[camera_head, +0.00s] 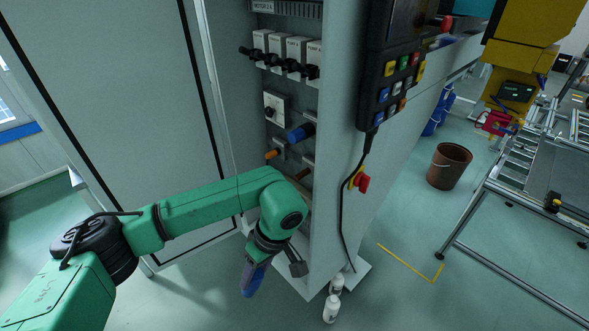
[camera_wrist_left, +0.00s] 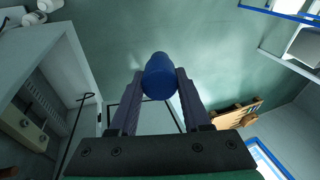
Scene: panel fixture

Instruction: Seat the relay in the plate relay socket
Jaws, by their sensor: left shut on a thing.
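My left gripper (camera_head: 252,282) hangs low in front of the open cabinet, pointing down, outside it. In the left wrist view the left gripper (camera_wrist_left: 160,84) has its two dark fingers shut on a blue rounded part (camera_wrist_left: 158,72), near their tips. I cannot tell from its shape whether this part is the relay. In the head view the held part is hard to tell from the fingers. The plate relay socket cannot be made out; the lower inside of the cabinet is partly hidden by my arm and the side wall. My right gripper is not in view.
The cabinet (camera_head: 345,215) holds several white switch units (camera_head: 279,50), a blue connector (camera_head: 300,132) and an orange one (camera_head: 272,154). Its open door (camera_head: 115,110) stands left. A pendant (camera_head: 392,75) hangs on its right. White bottles (camera_head: 331,308) stand at its foot.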

